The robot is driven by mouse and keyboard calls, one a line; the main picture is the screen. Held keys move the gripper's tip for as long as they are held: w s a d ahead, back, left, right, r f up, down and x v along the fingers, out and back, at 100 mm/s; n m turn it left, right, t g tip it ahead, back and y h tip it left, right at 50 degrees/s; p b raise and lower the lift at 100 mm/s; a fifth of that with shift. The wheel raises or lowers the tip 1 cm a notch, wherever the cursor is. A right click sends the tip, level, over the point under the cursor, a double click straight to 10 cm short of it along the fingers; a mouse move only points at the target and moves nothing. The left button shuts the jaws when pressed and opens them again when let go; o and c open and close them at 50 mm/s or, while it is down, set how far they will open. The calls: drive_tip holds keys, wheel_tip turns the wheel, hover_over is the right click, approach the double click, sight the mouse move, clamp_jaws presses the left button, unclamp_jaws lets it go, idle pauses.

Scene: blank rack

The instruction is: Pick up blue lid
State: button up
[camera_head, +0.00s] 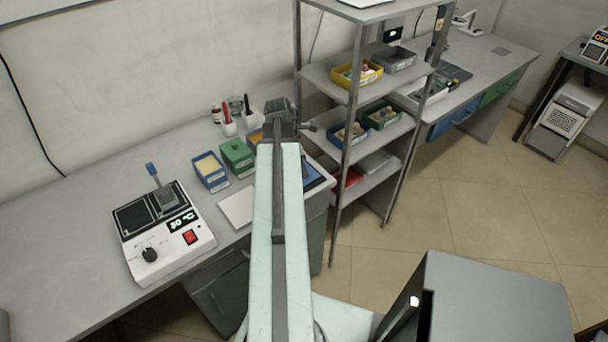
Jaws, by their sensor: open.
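A flat blue piece (314,174), perhaps the blue lid, lies at the right end of the bench, partly hidden behind my arm. It is too small to tell for certain. My gripper (308,127) is at the far end of my pale green arm, above the back of the bench, with no object visible in it. It is small and dark in this view, and its jaws are apart. A blue box (210,171) with yellowish contents stands on the bench left of my arm. A green box (237,156) stands beside it.
A white device (163,232) with a knob stands on the left bench (75,225). A white sheet or plate (238,207) lies near the front edge. Cups with tools (229,128) stand at the back. A metal rack (351,150) with bins rises just right of my gripper.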

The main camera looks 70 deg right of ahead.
clamp_jaws()
drive_tip(key=shift+r, duration=0.1)
wheel_tip(320, 180, up, 10)
drive_tip(key=p, duration=1)
